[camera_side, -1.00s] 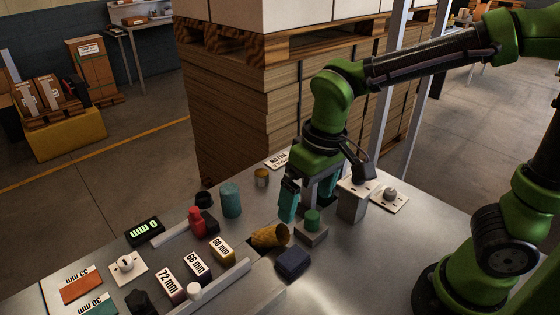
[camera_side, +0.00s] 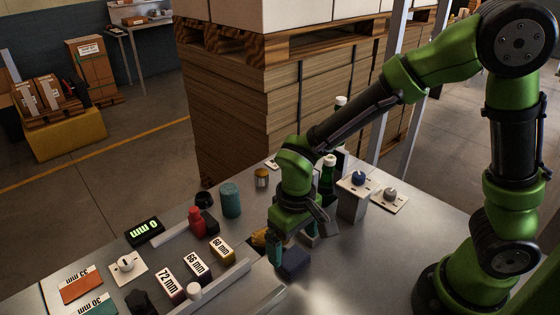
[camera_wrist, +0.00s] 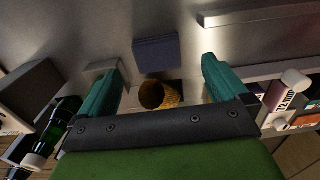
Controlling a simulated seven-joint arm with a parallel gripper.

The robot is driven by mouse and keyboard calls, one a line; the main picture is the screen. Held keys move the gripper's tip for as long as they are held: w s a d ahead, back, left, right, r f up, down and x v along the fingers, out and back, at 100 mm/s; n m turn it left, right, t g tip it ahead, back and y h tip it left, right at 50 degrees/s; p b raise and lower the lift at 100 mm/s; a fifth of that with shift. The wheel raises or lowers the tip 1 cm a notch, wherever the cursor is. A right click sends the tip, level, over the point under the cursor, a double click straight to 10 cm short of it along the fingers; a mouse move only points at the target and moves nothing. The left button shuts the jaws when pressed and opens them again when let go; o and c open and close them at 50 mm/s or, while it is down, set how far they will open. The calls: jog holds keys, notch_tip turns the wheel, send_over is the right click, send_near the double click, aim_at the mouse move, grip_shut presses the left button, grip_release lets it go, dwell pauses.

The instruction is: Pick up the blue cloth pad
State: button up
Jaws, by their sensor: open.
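The blue cloth pad (camera_side: 293,262) is a small dark blue square lying flat on the metal bench. In the wrist view the pad (camera_wrist: 156,52) lies just beyond the fingertips, within the span between them. My gripper (camera_side: 293,248) is low over the bench beside the pad, with a teal finger partly in front of it in the side view. In the wrist view my gripper (camera_wrist: 161,64) has its teal fingers wide apart with nothing gripped. I cannot tell whether a finger touches the pad.
A golden-brown cup (camera_wrist: 160,95) lies between the fingers, nearer the palm than the pad. A grey block (camera_wrist: 103,66) is by the left finger. Green bottles (camera_side: 328,178) and a knob box (camera_side: 352,203) stand behind. A metal rail (camera_side: 222,286) runs left of the pad.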

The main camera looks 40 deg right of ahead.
aim_at(293, 257)
jog(key=f, duration=0.5)
jog(key=shift+w+d+f, duration=0.15)
jog(key=shift+w+d, duration=0.05)
jog(key=c, duration=1.1)
jog(key=shift+o, duration=0.2)
notch_tip(293, 257, up, 10)
